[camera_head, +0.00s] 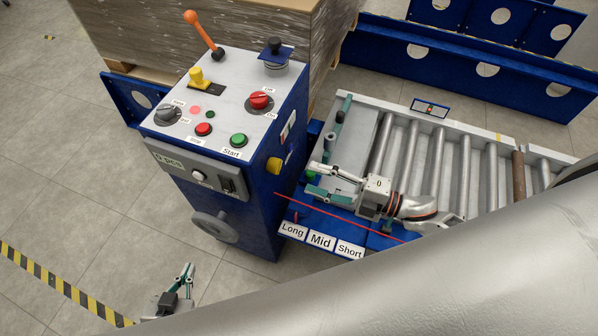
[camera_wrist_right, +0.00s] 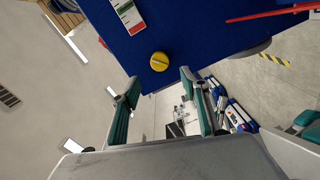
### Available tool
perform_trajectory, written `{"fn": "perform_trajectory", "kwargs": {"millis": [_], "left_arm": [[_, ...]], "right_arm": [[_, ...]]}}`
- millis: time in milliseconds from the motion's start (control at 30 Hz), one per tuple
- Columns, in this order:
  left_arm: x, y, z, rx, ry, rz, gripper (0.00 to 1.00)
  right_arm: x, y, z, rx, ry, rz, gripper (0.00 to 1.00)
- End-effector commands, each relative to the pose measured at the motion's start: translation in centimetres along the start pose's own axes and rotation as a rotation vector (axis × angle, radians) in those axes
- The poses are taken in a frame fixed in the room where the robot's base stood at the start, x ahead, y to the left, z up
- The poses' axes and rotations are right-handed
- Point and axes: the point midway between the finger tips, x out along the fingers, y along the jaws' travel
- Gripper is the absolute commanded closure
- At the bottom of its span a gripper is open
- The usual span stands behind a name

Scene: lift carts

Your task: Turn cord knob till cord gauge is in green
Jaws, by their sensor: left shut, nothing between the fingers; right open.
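The yellow cord knob (camera_head: 274,165) sits on the blue right side of the control cabinet. The cord gauge (camera_head: 288,125), a white plate with green and red parts, is above it; its reading is too small to tell. In the right wrist view, the knob (camera_wrist_right: 159,61) lies just ahead of the open fingers, near the panel edge, with the gauge (camera_wrist_right: 128,14) partly cut off at the top. My right gripper (camera_head: 313,179) is open and empty, right of the knob and apart from it. My left gripper (camera_head: 186,268) is shut and empty, low in the head view.
The cabinet top (camera_head: 228,100) carries buttons, knobs and an orange-tipped lever (camera_head: 203,33). A grey handwheel (camera_head: 213,226) juts from its front. The roller conveyor (camera_head: 450,150) and the Long, Mid, Short plate (camera_head: 321,240) are beside my right arm.

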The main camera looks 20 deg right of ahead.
Motion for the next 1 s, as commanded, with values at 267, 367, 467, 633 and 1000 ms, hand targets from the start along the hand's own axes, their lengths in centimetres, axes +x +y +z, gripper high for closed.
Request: {"fn": "perform_trajectory", "kwargs": {"millis": [267,367,467,633,1000], "left_arm": [[0.0,0.0,0.0,-0.001,0.001,0.0,1.0],[0.0,0.0,0.0,-0.001,0.001,0.0,1.0],[0.0,0.0,0.0,-0.001,0.001,0.0,1.0],[0.0,0.0,-0.1,-0.001,0.001,0.0,1.0],[0.0,0.0,-0.2,-0.001,0.003,0.0,1.0]], "right_arm": [[-2.4,0.0,0.0,0.0,0.0,0.0,0.55],[-2.5,0.0,0.0,0.0,0.0,0.0,0.55],[-2.5,0.0,0.0,0.0,0.0,0.0,0.55],[-2.5,0.0,0.0,0.0,0.0,0.0,0.55],[-2.0,-0.2,0.5,0.13,-0.117,0.041,0.55]]}}
